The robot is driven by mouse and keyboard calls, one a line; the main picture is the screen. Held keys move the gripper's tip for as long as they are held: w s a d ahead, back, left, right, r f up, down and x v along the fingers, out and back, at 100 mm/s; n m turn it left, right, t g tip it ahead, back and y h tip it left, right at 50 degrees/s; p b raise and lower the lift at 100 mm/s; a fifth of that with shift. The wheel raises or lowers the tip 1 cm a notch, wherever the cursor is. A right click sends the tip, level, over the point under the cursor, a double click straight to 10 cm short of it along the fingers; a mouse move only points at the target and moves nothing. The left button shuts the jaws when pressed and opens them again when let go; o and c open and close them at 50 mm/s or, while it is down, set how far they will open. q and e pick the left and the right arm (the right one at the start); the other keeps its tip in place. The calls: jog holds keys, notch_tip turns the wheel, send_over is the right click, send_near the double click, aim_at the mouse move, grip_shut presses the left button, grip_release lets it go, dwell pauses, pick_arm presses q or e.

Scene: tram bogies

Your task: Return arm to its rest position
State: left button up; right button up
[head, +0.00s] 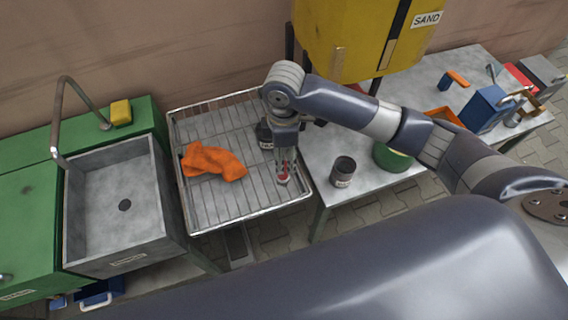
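My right arm comes in from the right, and its gripper (284,172) points down over the right part of the wire draining rack (221,209). A small red thing (283,179) shows at the fingertips. I cannot tell whether it is held, or whether the fingers are open or shut. A dark container (264,136) with a pale label stands on the rack just left of the wrist, partly hidden by it. My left gripper is not in view.
An orange cloth (213,162) lies on the rack. A grey sink (118,207) with a tap and a yellow sponge (121,112) is at left. A dark cup (343,171) stands on the right table (325,145). The yellow sand bin (365,35) hangs close behind my arm.

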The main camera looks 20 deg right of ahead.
jog(key=shift+r, duration=1.15)
